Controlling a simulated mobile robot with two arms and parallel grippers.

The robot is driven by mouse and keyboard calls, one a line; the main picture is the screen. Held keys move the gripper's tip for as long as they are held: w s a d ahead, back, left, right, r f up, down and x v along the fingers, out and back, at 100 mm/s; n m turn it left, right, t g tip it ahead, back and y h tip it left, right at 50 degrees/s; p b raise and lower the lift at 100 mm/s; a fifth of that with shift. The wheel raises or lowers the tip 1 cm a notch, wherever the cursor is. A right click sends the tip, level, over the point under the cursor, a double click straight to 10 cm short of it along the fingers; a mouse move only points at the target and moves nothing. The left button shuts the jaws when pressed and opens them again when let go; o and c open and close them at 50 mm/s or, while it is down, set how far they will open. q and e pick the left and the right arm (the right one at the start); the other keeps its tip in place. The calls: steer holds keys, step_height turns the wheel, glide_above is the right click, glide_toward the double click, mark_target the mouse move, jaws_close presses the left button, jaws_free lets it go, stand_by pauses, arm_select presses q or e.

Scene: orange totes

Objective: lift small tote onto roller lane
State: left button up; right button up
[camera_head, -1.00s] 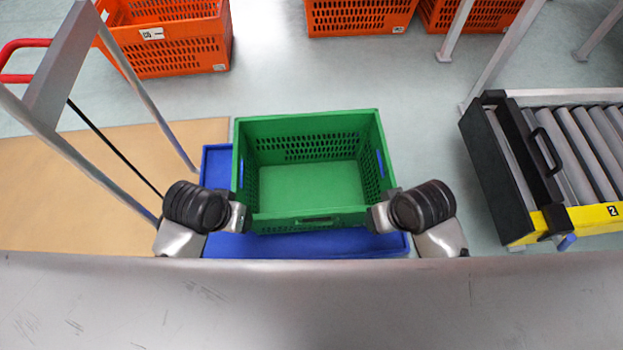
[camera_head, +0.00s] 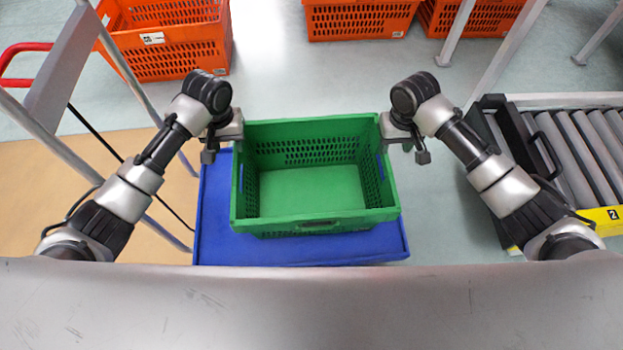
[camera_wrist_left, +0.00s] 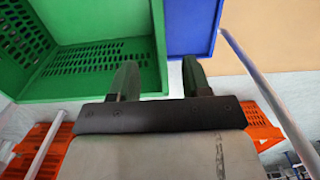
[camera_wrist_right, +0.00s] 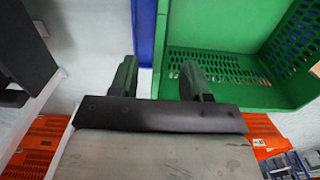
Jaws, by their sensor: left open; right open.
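The small green tote (camera_head: 316,218) is empty and upright on a blue platform (camera_head: 300,250) in the head view. My left gripper (camera_head: 226,140) is at the tote's left wall near the far corner, and my right gripper (camera_head: 403,138) is at the right wall near its far corner. Both are open. In the left wrist view the fingers (camera_wrist_left: 161,78) appear on either side of the green wall (camera_wrist_left: 158,40). The right wrist view shows the same for the right fingers (camera_wrist_right: 157,78). I cannot tell whether any finger touches the wall.
The roller lane (camera_head: 585,150), with a yellow end marked 2, stands at the right with floor between it and the platform. Orange totes (camera_head: 170,45) stand on the floor at the back. A red-handled frame (camera_head: 50,85) is at the left.

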mark_target(235, 162)
arm_select(q)
step_height(235, 162, down, 11)
steer(key=shift+r, duration=0.1)
arm_select(e)
step_height(235, 162, down, 11)
steer(key=shift+r, duration=0.1)
arm_select(q)
jaws_close()
arm_select(e)
jaws_close()
